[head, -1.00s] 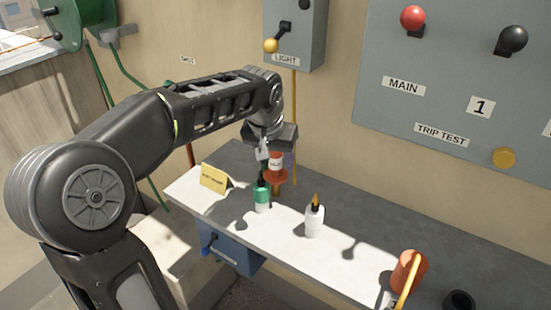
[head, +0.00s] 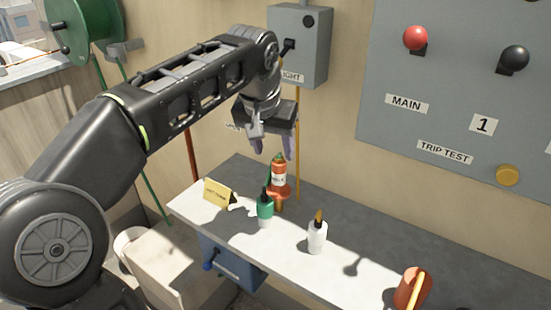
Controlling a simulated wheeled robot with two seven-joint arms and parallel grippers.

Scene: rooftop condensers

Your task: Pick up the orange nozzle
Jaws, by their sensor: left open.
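An orange-red piece (head: 279,175) with a white label, a green top and a flared orange lower part stands on the bench, just behind the green bottle; I take it to be the orange nozzle. My right gripper is not in view.
The green bottle (head: 265,211) and a white bottle (head: 317,237) with an amber tip stand on the bench (head: 290,262). A grey light box (head: 300,50) is on the wall close behind the gripper.

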